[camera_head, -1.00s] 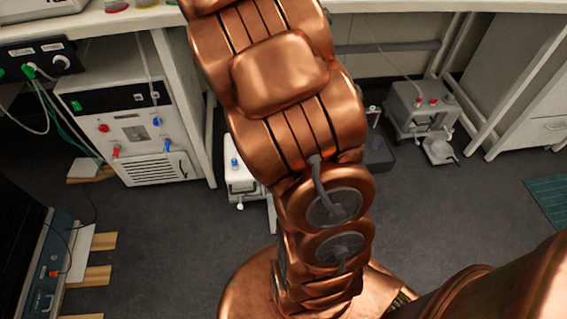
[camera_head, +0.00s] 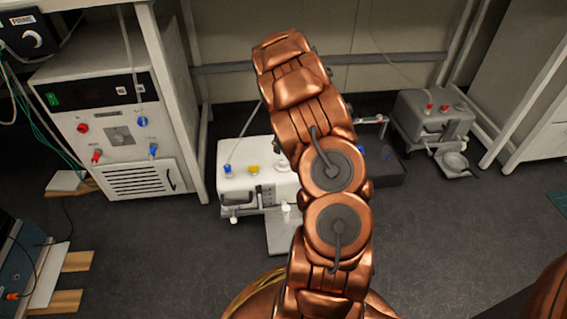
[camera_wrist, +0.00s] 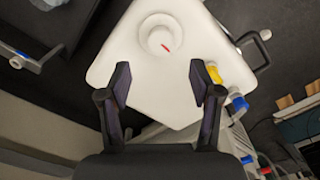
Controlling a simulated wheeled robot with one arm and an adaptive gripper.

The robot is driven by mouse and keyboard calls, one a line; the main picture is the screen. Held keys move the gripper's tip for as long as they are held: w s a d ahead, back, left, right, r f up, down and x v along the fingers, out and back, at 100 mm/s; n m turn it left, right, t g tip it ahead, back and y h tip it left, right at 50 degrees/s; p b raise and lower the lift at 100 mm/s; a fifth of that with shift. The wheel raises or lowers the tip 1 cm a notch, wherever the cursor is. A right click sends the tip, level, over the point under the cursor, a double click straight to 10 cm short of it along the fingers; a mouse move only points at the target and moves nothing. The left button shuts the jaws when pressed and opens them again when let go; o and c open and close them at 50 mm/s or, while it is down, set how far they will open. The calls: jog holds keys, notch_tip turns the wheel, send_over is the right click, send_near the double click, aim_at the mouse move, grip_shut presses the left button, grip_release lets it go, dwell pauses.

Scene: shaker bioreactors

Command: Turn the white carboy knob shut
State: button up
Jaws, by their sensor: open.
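The white carboy (camera_head: 240,184) stands on the floor in the head view, partly hidden behind my arm. It has a blue cap (camera_head: 227,168) and a yellow cap (camera_head: 253,169). In the wrist view I look down on the carboy's white top (camera_wrist: 120,58). A round white knob (camera_wrist: 160,37) with a short red mark sits on it. My gripper (camera_wrist: 160,74) is open, its two dark fingers apart over the white top. The knob lies beyond the fingertips, roughly centred between them, and I see no contact. The head view does not show the fingers.
A white cabinet unit (camera_head: 105,125) with coloured fittings stands left of the carboy. A dark box (camera_head: 385,165) and a grey carboy (camera_head: 430,115) are on the right. A black handle (camera_wrist: 258,48) shows in the wrist view. The floor in front is open.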

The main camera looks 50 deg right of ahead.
aim_at(284, 160)
notch_tip(284, 160, down, 8)
jog(key=b, duration=0.2)
jog(key=shift+r+b, duration=0.2)
jog(key=shift+b, duration=0.15)
jog(key=shift+a+r, duration=0.1)
jog(key=c, duration=1.1)
